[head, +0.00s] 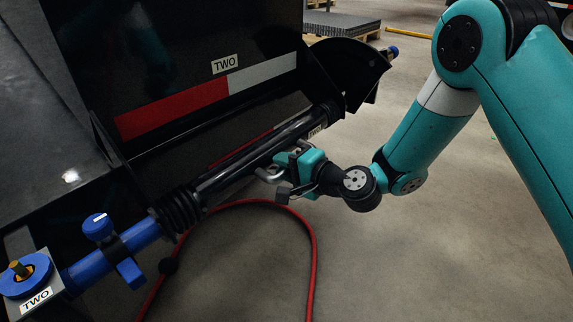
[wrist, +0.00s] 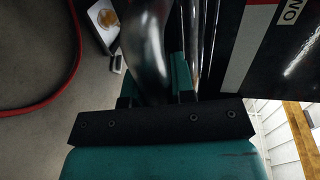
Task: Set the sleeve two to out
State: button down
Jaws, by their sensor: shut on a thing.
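The sleeve two is a long black tube (head: 240,164) along the trailer's front, sloping up to the right, with black bellows (head: 181,210) at its lower left end. A small white label (head: 317,129) sits near its upper end. A bent metal handle (head: 268,174) stands at the tube's side. My gripper (head: 281,169) is at this handle, about mid-tube. In the wrist view, a shiny curved metal bar (wrist: 147,45) lies between the teal fingers of my gripper (wrist: 156,88), which is shut on it. The exact contact is partly hidden.
A blue pipe (head: 85,270) with a blue knob (head: 97,226) continues at lower left, beside a TWO plate (head: 37,299). A red hose (head: 312,245) loops on the floor. The dark trailer panel (head: 160,60) rises behind. The floor at right is open; a pallet (head: 345,27) stands far back.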

jog(key=w+d+p, duration=0.2)
jog(key=w+d, duration=0.4)
jog(key=w, duration=0.2)
jog(key=shift+d, duration=0.25)
jog(key=c, duration=1)
grip_release()
jog(key=shift+a, duration=0.15)
jog(key=p+v, duration=0.5)
jog(key=v, duration=1.2)
jog(key=shift+s+d, duration=0.15)
jog(key=shift+d, duration=0.1)
